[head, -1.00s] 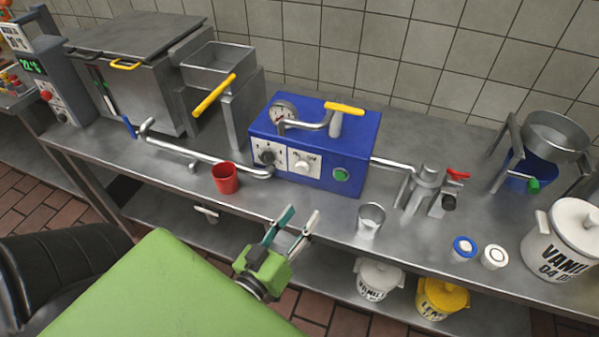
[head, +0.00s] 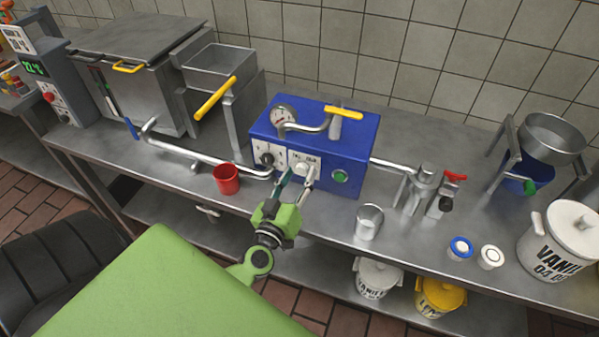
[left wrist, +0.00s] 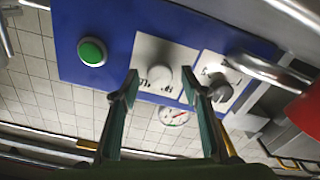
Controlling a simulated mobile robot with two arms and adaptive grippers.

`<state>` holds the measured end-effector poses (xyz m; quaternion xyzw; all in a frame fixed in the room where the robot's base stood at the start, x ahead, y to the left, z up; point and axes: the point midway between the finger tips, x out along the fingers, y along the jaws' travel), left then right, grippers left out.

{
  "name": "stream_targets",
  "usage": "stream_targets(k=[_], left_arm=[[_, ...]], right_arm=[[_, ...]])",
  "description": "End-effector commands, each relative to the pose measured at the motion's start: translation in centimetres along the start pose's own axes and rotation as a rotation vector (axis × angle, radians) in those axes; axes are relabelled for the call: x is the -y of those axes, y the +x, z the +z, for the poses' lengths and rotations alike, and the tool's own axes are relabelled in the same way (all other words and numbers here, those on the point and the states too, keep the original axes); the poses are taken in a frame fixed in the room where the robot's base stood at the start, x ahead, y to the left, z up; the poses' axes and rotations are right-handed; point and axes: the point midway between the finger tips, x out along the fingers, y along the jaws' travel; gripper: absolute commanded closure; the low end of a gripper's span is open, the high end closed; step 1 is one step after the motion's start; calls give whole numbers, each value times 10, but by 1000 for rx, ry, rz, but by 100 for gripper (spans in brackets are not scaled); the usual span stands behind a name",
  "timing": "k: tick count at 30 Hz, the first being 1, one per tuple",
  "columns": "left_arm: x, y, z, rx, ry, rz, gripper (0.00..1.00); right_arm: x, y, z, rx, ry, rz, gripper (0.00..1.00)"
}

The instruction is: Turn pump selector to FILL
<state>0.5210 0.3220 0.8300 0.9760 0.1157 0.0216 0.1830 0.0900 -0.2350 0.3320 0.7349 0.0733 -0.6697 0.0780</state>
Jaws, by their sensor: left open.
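The blue pump box (head: 352,150) stands on the steel table. Its front has a white plate with a round white selector knob (head: 302,167); the lettering is too small to read. The knob also shows in the left wrist view (left wrist: 160,76), with the plate upside down. My left gripper (head: 298,176) is open in front of this plate. In the left wrist view its two fingertips (left wrist: 160,84) lie one on each side of the knob. I cannot tell whether they touch it. My right gripper is not in view.
A grey knob (head: 266,160) and a green button (head: 340,176) flank the selector. A red cup (head: 227,179) stands left of my gripper and a metal cup (head: 369,221) right of it. A pipe (head: 190,151) runs left of the pump. White tubs and pots stand at the right.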

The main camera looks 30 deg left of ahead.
Motion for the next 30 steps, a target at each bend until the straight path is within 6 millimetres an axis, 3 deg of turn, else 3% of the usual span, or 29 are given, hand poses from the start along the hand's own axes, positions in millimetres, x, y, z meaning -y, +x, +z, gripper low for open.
stream_targets(k=[12,17,30], left_arm=[[0,10,0,0,0,0,59],[0,10,0,0,0,0,97],[0,10,0,1,-60,-1,97]], right_arm=[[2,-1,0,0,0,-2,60],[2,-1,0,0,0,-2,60],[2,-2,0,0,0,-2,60]])
